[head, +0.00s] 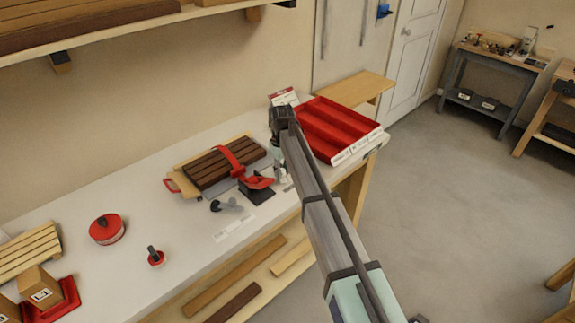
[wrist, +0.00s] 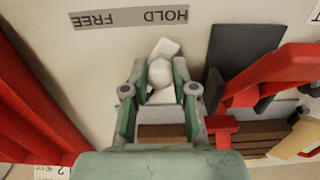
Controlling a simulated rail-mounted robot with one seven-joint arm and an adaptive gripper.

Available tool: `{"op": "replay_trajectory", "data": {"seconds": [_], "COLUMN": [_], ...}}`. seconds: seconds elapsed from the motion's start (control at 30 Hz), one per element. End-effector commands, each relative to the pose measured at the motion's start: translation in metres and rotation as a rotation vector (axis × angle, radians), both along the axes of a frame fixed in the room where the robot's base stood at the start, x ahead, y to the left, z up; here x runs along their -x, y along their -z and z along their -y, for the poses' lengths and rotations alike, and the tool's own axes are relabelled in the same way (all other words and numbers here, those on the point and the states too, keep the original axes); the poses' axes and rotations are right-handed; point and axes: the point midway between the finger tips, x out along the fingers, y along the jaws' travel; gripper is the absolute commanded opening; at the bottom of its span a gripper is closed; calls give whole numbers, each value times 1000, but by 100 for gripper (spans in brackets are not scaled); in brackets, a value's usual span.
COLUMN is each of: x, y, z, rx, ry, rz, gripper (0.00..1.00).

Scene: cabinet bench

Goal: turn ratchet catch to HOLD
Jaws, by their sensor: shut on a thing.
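The ratchet catch shows in the wrist view as a round white knob (wrist: 160,73) with a flat white piece (wrist: 166,46) sticking out beyond it. My gripper (wrist: 160,84) has a finger on each side of the knob and is shut on it. A grey label strip (wrist: 128,18) lies past the catch, with FREE on the left and HOLD on the right, upside down in this view. The white piece points toward the HOLD side. In the head view my gripper (head: 279,155) is low over the bench, and my arm largely hides the catch.
A red tray (head: 325,118) stands right of my gripper. To the left are a red-handled press (head: 257,183) on a dark base and a brown slatted block (head: 208,170). A red round tin (head: 106,229) and a small knobbed piece (head: 155,257) lie further left on the white bench.

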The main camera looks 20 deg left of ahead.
Motion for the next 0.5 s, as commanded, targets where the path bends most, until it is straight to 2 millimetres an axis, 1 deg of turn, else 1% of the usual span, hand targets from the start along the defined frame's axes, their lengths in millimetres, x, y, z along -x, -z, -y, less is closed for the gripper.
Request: {"op": "replay_trajectory", "data": {"seconds": [0.5], "x": [3], "y": [0], "z": [-5], "rx": [-1], "ry": [-1], "rz": [0], "gripper": [17]}}
